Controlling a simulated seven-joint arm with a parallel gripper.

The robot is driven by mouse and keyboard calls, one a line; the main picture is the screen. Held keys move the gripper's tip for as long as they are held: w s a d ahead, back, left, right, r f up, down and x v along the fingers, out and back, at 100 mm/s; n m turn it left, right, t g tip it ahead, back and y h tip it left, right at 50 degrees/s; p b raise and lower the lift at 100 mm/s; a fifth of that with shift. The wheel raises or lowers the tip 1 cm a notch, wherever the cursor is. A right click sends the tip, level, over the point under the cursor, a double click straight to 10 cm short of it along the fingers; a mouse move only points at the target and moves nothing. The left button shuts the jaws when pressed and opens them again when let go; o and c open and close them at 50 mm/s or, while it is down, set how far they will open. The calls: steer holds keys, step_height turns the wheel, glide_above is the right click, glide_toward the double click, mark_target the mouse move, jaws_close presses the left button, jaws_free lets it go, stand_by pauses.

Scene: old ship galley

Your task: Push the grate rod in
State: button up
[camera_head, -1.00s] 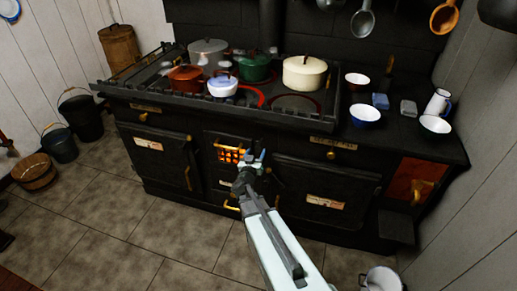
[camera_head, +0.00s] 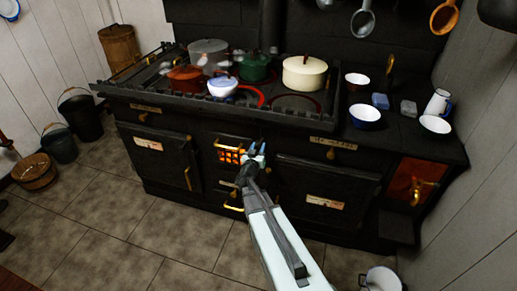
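The black range (camera_head: 160,118) has a small firebox door with a glowing orange grate (camera_head: 229,154) at its front centre. A short brass bar or handle (camera_head: 233,208) shows low on the front below it. I cannot tell whether this is the grate rod; no other rod stands out clearly. My gripper (camera_head: 257,149) is in front of the range, just right of the glowing grate. Its two pale blue fingertips point up with a narrow gap between them, and nothing shows in it. My wrist and arm hide part of the front below and right of the grate.
Pots, including a cream one (camera_head: 305,72) and a green one (camera_head: 254,67), stand on the range top. Bowls and a white jug (camera_head: 438,104) stand at its right. Buckets (camera_head: 59,145) are on the floor at left. A white pot (camera_head: 381,280) is at lower right.

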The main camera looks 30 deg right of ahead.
mark_target(260, 143)
jaws_close()
steer(key=shift+x, duration=1.5)
steer(key=o, duration=0.5)
jaws_free()
steer(key=shift+s, duration=0.1)
steer(key=v, duration=1.3)
steer(key=shift+s+a, duration=0.25)
